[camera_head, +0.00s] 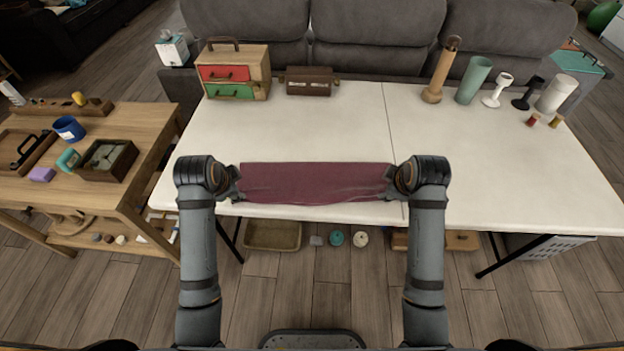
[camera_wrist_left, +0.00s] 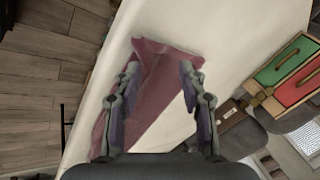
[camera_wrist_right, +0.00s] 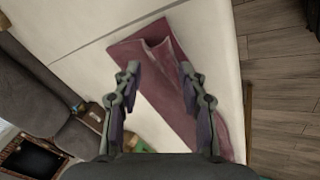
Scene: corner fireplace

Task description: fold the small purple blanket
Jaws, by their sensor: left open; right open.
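The small purple blanket (camera_head: 315,182) lies as a wide, short strip along the front edge of the white table, its front part reaching the edge. My left gripper (camera_head: 236,184) is at its left end and my right gripper (camera_head: 393,184) at its right end. In the left wrist view the open left fingers (camera_wrist_left: 160,70) stand over the blanket's end (camera_wrist_left: 152,88), where the cloth is rumpled. In the right wrist view the open right fingers (camera_wrist_right: 158,72) straddle a raised fold in the blanket (camera_wrist_right: 180,85). Whether the fingers touch the cloth is unclear.
The white table (camera_head: 480,160) is clear behind the blanket. A drawer box (camera_head: 235,75) and brown case (camera_head: 309,82) stand at its back left; a wooden cylinder (camera_head: 440,72), green cup (camera_head: 473,82) and several small items stand at back right. A wooden side table (camera_head: 140,130) is at left.

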